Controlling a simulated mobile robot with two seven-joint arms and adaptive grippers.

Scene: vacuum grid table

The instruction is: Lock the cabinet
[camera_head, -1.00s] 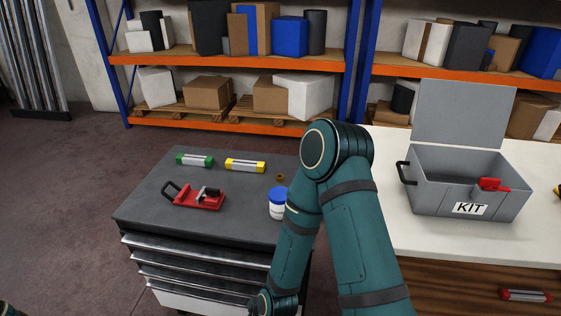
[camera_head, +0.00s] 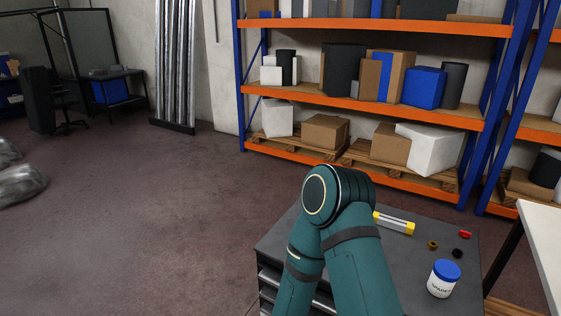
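The dark grey drawer cabinet (camera_head: 400,272) stands at the bottom right, partly hidden behind my arm. The fronts of its drawers (camera_head: 268,287) show only in a narrow strip at its left; no lock or key can be made out. On its top lie a yellow-ended tube (camera_head: 394,223), a brass-coloured ring (camera_head: 432,245), a small black piece (camera_head: 457,253) and a small red piece (camera_head: 464,234). A white jar with a blue lid (camera_head: 443,278) stands upright there. A bent teal arm of mine covers the cabinet's left part. Neither gripper is in view.
A white table (camera_head: 544,240) borders the cabinet on the right. Orange and blue shelving (camera_head: 350,165) with boxes stands behind. Open brown floor (camera_head: 150,230) lies to the left. A desk and chair (camera_head: 52,105) are at the far left.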

